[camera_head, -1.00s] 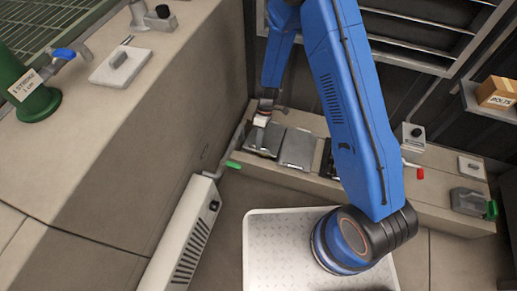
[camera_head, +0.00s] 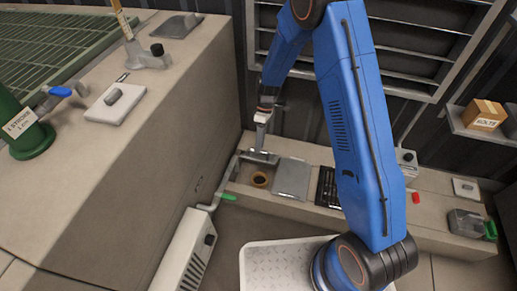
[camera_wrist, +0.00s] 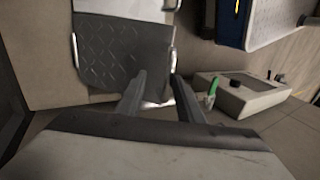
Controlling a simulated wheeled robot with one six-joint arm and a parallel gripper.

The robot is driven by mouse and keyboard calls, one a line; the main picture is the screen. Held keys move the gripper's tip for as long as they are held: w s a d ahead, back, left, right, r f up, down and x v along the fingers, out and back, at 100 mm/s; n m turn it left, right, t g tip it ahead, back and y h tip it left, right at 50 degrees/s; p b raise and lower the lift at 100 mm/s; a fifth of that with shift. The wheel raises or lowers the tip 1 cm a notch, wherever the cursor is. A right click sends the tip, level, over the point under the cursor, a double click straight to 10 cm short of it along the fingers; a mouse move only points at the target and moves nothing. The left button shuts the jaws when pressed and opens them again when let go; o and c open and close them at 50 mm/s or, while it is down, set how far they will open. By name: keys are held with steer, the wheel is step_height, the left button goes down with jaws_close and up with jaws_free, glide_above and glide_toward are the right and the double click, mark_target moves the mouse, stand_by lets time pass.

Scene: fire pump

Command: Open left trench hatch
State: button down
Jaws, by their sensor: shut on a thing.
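The left trench hatch lid (camera_head: 260,157) stands raised on edge at the back of its opening in the head view. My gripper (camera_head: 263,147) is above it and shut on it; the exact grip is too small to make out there. The uncovered trench opening (camera_head: 243,174) shows a round brass-coloured fitting (camera_head: 260,180) inside. In the wrist view, a grey diamond-tread plate (camera_wrist: 115,50), apparently this lid, lies beyond my gripper (camera_wrist: 159,80), with its edge by the fingers. A bright metal piece shows between and behind the fingers.
A closed grey hatch (camera_head: 291,178) and a dark grate (camera_head: 327,187) lie to the right. A tall concrete block (camera_head: 150,150) stands left, and the slatted wall is close behind.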

steer(key=shift+w+d+f, duration=0.1)
steer(key=shift+w+d, duration=0.05)
steer(key=shift+w, duration=0.2)
steer(key=c, duration=1.8)
jaws_free()
steer(key=shift+f, duration=0.1)
steer(key=shift+o, duration=0.2)
step_height(320, 180, up, 10)
steer(key=shift+s, duration=0.15)
